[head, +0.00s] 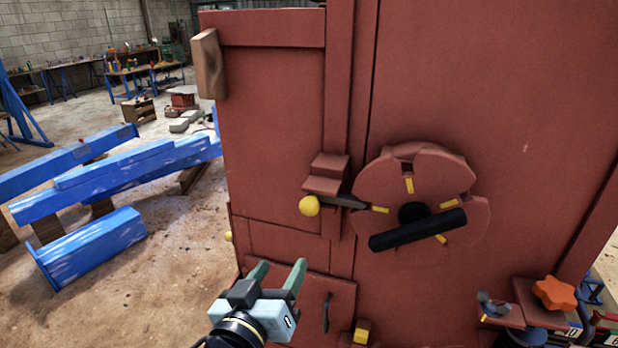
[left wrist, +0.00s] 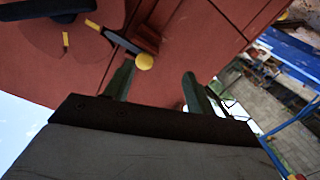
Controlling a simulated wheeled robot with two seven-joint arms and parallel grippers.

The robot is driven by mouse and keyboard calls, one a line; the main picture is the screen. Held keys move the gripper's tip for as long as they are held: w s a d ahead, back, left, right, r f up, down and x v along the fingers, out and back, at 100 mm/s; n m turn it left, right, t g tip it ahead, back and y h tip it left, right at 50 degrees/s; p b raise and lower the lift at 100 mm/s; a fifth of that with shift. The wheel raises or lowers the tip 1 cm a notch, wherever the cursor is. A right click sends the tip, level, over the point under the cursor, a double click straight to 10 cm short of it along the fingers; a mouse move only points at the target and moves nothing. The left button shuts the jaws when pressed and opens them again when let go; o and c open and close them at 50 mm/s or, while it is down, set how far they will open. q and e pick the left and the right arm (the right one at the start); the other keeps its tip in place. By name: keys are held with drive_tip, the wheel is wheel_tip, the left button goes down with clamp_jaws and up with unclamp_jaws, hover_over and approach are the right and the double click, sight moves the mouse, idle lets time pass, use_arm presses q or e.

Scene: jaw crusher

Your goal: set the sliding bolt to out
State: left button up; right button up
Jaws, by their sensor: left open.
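The sliding bolt (head: 345,201) is a dark rod with a yellow ball knob (head: 309,206), set under a red bracket on the machine's front. Its right end reaches the rim of a notched red disc (head: 460,190) with yellow marks and a black bar handle; I cannot tell whether it sits in a notch. My left gripper (head: 280,266) is open and empty, below and left of the knob, apart from it. In the left wrist view the knob (left wrist: 144,61) shows beyond the open fingers of the left gripper (left wrist: 158,72), nearer the left finger. My right gripper is not seen.
A small red door with a dark handle (head: 327,312) lies below the bolt. A wooden block (head: 208,63) sticks out at the upper left edge. An orange star knob (head: 554,293) stands at lower right. Blue beams (head: 90,248) lie on the floor at left.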

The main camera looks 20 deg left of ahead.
sight(307, 210)
use_arm(q)
drive_tip(key=shift+t, duration=0.4)
drive_tip(key=w+r+p, duration=0.1)
drive_tip(key=w, duration=0.3)
drive_tip(key=w+r+p, duration=0.1)
drive_tip(key=w, duration=0.4)
drive_tip(key=w+d+r+p, duration=0.1)
drive_tip(key=w+r, duration=0.1)
drive_tip(key=w, duration=0.2)
drive_tip(key=shift+w, duration=0.4)
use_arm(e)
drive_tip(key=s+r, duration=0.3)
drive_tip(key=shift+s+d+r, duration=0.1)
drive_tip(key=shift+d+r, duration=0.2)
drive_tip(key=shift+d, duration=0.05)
use_arm(q)
drive_tip(key=shift+c, duration=0.3)
